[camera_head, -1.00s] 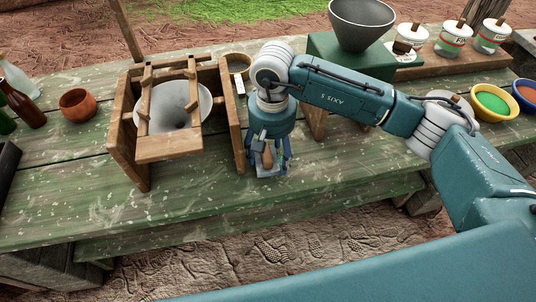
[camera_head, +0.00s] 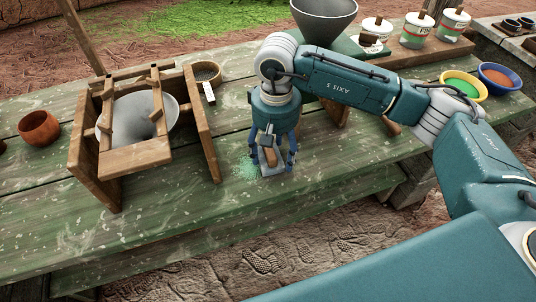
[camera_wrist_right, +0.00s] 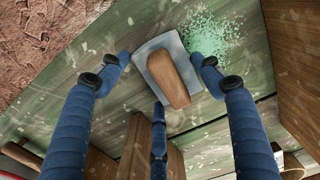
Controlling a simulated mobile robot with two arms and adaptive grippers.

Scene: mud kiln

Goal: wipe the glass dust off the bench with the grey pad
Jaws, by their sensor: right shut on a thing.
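The grey pad (camera_head: 269,171), a flat plate with a wooden handle, is low at the bench top in the head view. It also shows in the right wrist view (camera_wrist_right: 150,50). My right gripper (camera_head: 275,162) points down with its fingers around the pad and is shut on it. The pale green glass dust (camera_head: 243,168) lies scattered on the green bench (camera_head: 190,220), just left of the pad. In the right wrist view the dust (camera_wrist_right: 215,33) is beside the pad's upper right edge. Whether some lies under the pad is hidden. My left gripper is not in view.
A wooden frame holding a pale bowl (camera_head: 165,118) stands left of the dust. A small round container (camera_head: 206,73) is behind it. A grey funnel (camera_head: 322,18) on a green stand is behind my right arm. The front bench strip is clear.

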